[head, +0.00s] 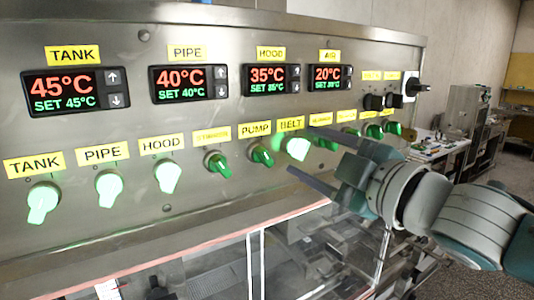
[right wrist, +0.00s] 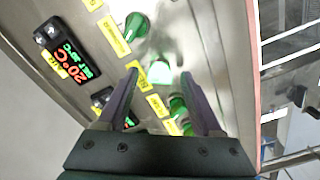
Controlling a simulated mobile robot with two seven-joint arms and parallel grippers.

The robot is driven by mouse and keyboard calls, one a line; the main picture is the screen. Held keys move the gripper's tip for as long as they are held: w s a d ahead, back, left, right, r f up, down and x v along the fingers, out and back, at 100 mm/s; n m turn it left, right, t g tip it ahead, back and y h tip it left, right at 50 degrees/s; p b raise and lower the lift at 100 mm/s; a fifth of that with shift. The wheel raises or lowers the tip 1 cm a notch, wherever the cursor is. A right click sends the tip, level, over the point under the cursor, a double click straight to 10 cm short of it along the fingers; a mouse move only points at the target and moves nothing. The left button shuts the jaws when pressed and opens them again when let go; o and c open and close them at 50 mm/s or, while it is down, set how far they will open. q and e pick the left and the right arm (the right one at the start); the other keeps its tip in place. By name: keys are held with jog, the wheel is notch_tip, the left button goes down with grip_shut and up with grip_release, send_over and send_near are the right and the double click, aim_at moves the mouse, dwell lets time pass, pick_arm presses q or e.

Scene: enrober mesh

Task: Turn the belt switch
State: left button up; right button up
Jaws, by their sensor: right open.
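The belt switch (head: 297,147) is a brightly lit green knob under the yellow BELT label (head: 291,124) on the steel panel. In the right wrist view the lit knob (right wrist: 159,72) sits between the fingertips. My right gripper (head: 299,150) is open, with one finger above and one below the belt switch in the head view. In the right wrist view the fingers (right wrist: 159,77) stand on either side of the knob with gaps. I cannot tell whether a finger touches it. My left gripper is not in view.
The dark green pump knob (head: 262,155) is just left of the belt switch. Another dark green knob (head: 326,143) is close on its right, partly behind the gripper. Lit TANK (head: 43,203), PIPE and HOOD knobs are farther left. A glazed housing with a pink-edged rim lies below.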

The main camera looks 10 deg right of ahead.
jog(key=b+v, duration=0.4)
jog(key=v, duration=0.6)
dwell(0.3)
jog(key=s+f+m+g+h+p, duration=0.2)
jog(key=s+f+m+g+p, duration=0.1)
jog(key=s, duration=0.4)
jog(key=s+f+m+g+h+p, duration=0.2)
jog(key=s+f+m+g+p, duration=0.1)
jog(key=s+m+g, duration=0.3)
jog(key=s+f+m+g+h+p, duration=0.2)
jog(key=s+f+m+g+p, duration=0.1)
jog(key=s, duration=0.6)
jog(key=shift+s+a+f+m+g+p, duration=0.25)
jog(key=shift+s+a+m+g+p, duration=0.1)
jog(key=shift+m+g, duration=0.45)
